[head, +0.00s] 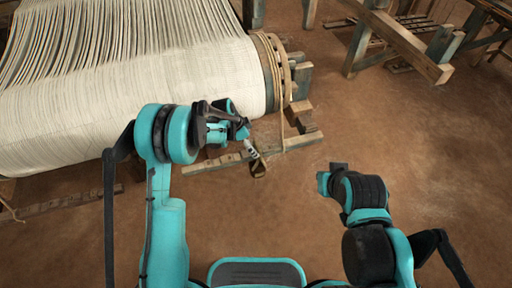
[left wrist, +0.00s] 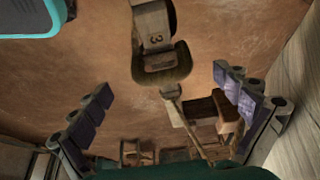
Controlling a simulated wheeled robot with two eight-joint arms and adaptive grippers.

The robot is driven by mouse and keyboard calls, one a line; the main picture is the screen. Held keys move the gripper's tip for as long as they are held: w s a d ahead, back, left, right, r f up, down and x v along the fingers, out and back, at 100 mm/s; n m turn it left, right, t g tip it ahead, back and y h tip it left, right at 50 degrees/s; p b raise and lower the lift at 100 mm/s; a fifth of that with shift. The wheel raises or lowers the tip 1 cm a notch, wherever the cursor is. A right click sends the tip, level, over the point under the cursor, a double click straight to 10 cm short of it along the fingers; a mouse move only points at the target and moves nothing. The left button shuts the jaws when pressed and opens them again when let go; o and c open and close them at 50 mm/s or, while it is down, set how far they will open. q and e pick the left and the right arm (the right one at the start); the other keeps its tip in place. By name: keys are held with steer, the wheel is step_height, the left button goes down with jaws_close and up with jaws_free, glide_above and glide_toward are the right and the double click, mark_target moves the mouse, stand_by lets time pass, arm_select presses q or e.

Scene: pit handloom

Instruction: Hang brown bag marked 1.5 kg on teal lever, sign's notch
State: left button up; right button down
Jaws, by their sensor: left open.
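My left gripper (head: 240,130) is at the right end of the loom's cloth roll. In the left wrist view its two fingers (left wrist: 170,112) are spread wide with nothing gripped between them. A pale piece marked 3 (left wrist: 156,28), with a dark brown rounded part (left wrist: 162,66) below it, shows beyond the fingertips. In the head view a small dark brown object (head: 258,169) with a pale marked strip is just below the left gripper. I cannot tell whether it is a bag. No 1.5 kg mark, teal lever or sign is readable. My right gripper (head: 330,178) is over bare floor; its jaws are unclear.
The cloth roll (head: 190,85) fills the upper left, with a wooden ratchet wheel (head: 284,70) at its end. A wooden floor beam (head: 220,162) lies below it. Wooden frames (head: 400,40) stand at the upper right. Brown floor (head: 420,130) at the right is clear.

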arm_select(q)
steer(key=s+a, duration=0.1)
steer(key=a, duration=0.2)
steer(key=s+a, duration=0.1)
steer(key=a, duration=0.3)
steer(key=s+a, duration=0.1)
steer(key=a, duration=0.3)
steer(key=shift+s+f, duration=0.15)
steer(key=shift+s, duration=0.1)
